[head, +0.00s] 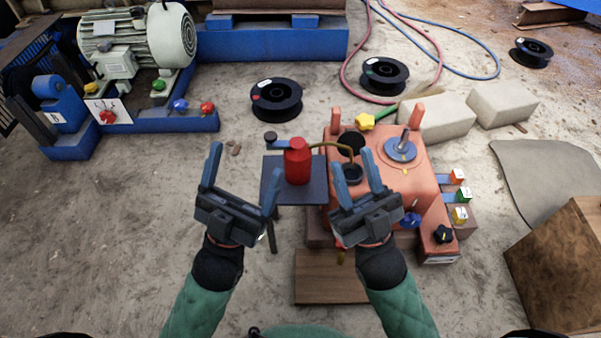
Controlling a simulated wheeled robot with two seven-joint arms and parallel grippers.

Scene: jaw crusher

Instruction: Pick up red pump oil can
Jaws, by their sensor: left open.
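The red pump oil can (297,163) stands upright on a small dark square stand (311,190) in the middle of the head view. A thin brass-coloured spout (330,145) runs from it to the right, over the orange machine. My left gripper (243,172) is open and empty, to the left of the can and nearer to me, its fingers pointing away from me. My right gripper (354,170) is open, to the right of the can, over the near left part of the orange machine. Neither gripper visibly touches the can.
The orange machine (400,183) with knobs and coloured tags stands right of the stand. A blue-based motor (150,45) is at the upper left. Black spools (276,98), pale blocks (436,117) and hoses (440,50) lie behind.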

